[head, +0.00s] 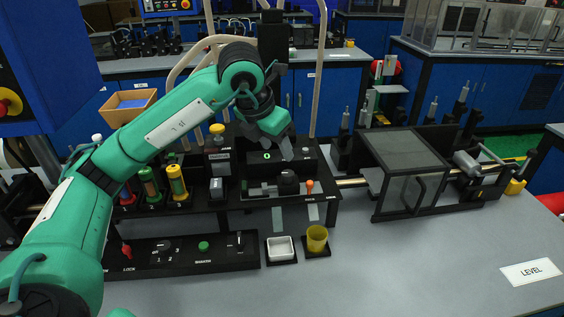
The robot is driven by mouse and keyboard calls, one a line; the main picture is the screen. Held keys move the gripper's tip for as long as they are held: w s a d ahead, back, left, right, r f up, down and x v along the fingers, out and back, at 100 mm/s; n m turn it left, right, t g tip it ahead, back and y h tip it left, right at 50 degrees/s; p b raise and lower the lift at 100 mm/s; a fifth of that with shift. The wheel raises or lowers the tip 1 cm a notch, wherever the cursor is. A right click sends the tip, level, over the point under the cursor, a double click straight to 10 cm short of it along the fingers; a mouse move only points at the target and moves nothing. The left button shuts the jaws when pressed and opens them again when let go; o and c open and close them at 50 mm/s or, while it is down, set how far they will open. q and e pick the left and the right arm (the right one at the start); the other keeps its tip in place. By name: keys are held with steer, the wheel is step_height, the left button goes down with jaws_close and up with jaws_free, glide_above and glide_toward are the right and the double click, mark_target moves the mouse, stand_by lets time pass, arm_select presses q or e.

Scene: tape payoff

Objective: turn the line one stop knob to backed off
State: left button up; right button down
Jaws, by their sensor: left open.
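My left arm reaches in from the left, and its left gripper (287,153) points down over the small black station in the middle of the bench. The gripper is open, with its fingers partly blurred against the dark fixture. A round black knob (288,182) stands just below the fingertips on the station (262,191), apart from them as far as I can tell. No line one label is readable on it, so I cannot tell whether it is the stop knob, nor its setting. My right gripper is not in view.
An orange-tipped lever (309,186) stands right of the black knob. A white tray (281,248) and a yellow cup (317,238) sit in front. A control panel with a green button (203,246) lies front left. A clear-sided box (407,180) stands right. The front right bench is mostly clear.

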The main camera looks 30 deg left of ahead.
arm_select(q)
steer(key=v, duration=0.4)
steer(key=shift+r, duration=0.1)
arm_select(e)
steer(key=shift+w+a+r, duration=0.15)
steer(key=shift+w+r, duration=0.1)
arm_select(q)
steer(key=m+g+y+p, duration=0.1)
steer(key=m+g+p, duration=0.3)
steer(key=m+p, duration=1.15)
glide_above(288, 173)
steer(key=b, duration=0.3)
steer(key=m, duration=0.3)
steer(key=shift+n, duration=0.25)
step_height(288, 173, down, 13)
steer(key=p, duration=0.4)
steer(key=shift+r, duration=0.2)
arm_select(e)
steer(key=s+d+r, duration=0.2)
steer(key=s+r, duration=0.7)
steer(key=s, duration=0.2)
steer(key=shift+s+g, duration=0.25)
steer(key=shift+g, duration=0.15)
arm_select(q)
steer(key=shift+c, duration=0.4)
